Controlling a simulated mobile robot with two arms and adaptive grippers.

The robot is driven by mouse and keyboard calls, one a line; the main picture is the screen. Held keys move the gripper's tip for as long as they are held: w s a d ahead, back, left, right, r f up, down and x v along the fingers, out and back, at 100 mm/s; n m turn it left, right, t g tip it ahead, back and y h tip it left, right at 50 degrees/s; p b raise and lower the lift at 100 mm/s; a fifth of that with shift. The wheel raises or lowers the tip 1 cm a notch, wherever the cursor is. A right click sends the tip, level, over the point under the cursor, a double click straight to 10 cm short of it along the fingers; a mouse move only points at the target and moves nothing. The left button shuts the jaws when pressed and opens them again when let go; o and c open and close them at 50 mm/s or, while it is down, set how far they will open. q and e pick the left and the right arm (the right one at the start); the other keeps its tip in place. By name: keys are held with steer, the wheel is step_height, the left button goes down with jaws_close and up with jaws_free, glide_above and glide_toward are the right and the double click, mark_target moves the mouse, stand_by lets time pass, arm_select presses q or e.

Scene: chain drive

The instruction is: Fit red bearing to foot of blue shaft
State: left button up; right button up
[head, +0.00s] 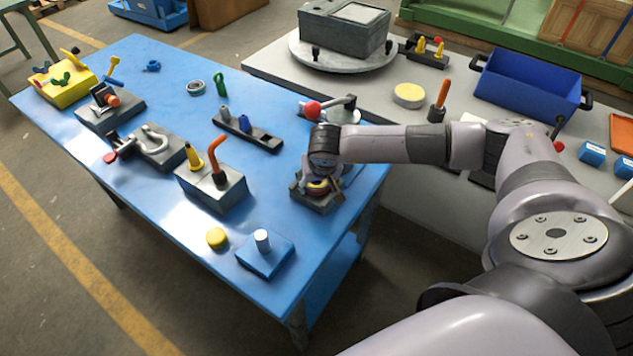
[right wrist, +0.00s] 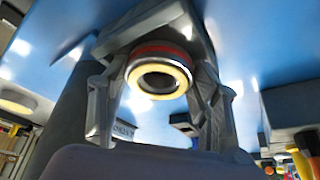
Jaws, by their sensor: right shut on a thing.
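The red bearing (right wrist: 160,50) is a red ring with a cream-yellow face and a dark bore. It sits between the fingers of my right gripper (right wrist: 158,80), which is shut on it. In the head view the right gripper (head: 320,180) points down at a grey block (head: 318,203) near the table's right edge, with the red and yellow of the bearing just showing. I cannot tell whether the bearing touches the block. A short blue peg, perhaps the blue shaft (head: 244,124), stands in a dark rack (head: 262,141) to the left; its foot is hidden. My left gripper is not in view.
A red-knobbed clamp (head: 313,109) stands just behind the right gripper. A grey block with an orange handle (head: 213,190) and a blue block with a white peg (head: 265,258) lie left and in front.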

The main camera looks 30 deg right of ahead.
steer(key=shift+c, duration=1)
steer(key=shift+r, duration=0.1)
